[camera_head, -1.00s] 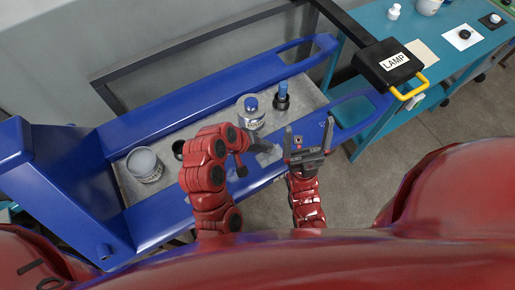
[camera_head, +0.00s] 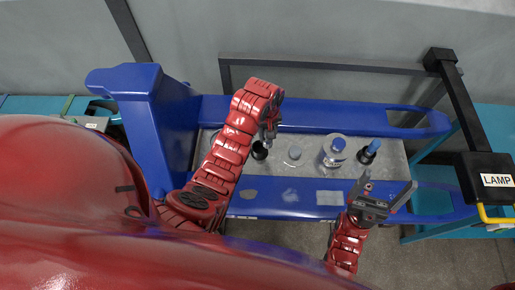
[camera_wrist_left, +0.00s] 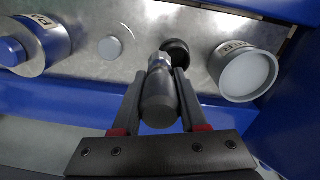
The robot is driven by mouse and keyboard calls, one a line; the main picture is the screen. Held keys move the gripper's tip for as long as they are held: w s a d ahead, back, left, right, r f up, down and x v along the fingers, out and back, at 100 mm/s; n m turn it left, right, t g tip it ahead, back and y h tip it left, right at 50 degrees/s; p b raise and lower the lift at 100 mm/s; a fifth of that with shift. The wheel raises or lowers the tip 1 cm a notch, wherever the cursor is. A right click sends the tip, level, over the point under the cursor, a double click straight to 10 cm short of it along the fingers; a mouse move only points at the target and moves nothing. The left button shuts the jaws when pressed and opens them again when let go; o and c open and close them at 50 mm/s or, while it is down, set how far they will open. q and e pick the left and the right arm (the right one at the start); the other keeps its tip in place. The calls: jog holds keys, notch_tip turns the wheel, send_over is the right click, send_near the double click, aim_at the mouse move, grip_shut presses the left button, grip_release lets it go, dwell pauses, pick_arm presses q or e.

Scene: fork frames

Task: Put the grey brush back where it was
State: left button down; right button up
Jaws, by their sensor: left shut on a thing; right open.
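My left gripper (camera_head: 266,134) is shut on the grey brush (camera_wrist_left: 160,100), whose thick grey handle shows between the fingers in the left wrist view. The brush's pale metallic part points away from my wrist. Beside that end is a round black cup (camera_wrist_left: 178,48), which also shows on the grey tray in the head view (camera_head: 260,151). The brush's far end overlaps the cup's edge in the picture; I cannot tell whether it is inside. My right gripper (camera_head: 385,196) is open and empty, in front of the tray's right part.
A labelled tin (camera_wrist_left: 246,76) stands right of the cup in the wrist view. Blue beams border the tray. The LAMP box (camera_head: 490,180) is at far right.

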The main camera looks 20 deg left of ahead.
pick_arm(q)
jog(key=shift+n, duration=0.5)
jog(key=a+f+b, duration=0.1)
jog(key=f, duration=0.1)
jog(key=a+f+b, duration=0.1)
jog(key=f+b, duration=0.1)
jog(key=f, duration=0.1)
jog(key=a+f+b, duration=0.1)
jog(key=f, duration=0.2)
jog(key=shift+w+a+f+b, duration=0.1)
jog(key=shift+w+f+b, duration=0.15)
jog(key=shift+b, duration=0.1)
jog(key=shift+f, duration=0.25)
jog(key=shift+f, duration=0.1)
jog(key=shift+c, duration=2.2)
grip_release()
jog(key=shift+r, duration=0.2)
